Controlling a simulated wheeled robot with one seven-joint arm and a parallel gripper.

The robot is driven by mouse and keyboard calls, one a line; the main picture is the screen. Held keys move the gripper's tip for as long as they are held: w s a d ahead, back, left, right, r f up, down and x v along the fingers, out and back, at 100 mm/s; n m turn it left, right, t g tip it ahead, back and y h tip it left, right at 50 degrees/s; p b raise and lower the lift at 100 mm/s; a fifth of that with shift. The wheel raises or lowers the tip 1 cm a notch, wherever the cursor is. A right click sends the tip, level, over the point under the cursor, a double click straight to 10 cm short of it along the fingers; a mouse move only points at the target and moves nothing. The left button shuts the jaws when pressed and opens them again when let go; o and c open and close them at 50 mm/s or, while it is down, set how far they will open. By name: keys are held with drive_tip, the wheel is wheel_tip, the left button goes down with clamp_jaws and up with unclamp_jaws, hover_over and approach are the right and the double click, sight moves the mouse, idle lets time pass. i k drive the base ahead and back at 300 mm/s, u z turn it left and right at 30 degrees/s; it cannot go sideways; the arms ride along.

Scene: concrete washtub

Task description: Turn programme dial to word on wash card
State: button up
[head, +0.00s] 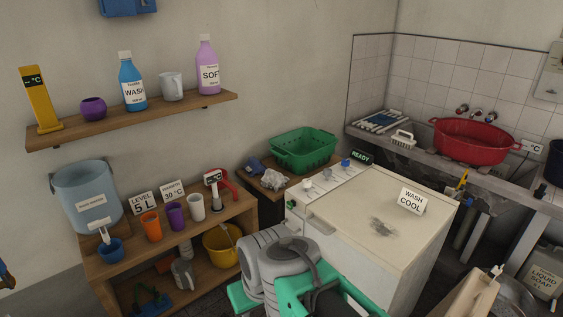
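The washing machine (350,235) is a cream box with a flat top and stands in front of me. The wash card (411,201) stands on its top at the right and reads "WASH COOL". Several small knobs sit along the machine's back left edge: a pale one (306,184), another pale one (327,173) and a blue one (345,163). Which is the programme dial, its words and its pointer are too small to tell. A dark display (362,157) beside them reads "READY" in green. My grey and green arm parts show at bottom centre, but I cannot make out my gripper's fingers.
A wooden shelf unit (190,235) with cups stands left of the machine. A green basket (304,150) is behind it, and a red basin (470,142) sits at the back right. A dark smudge marks the machine's top, which is otherwise clear around the card.

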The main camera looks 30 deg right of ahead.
sight(327, 172)
drive_tip(key=u, duration=0.15)
drive_tip(key=i, duration=0.9)
drive_tip(key=z, duration=0.4)
drive_tip(key=i, duration=0.9)
drive_tip(key=z, duration=0.1)
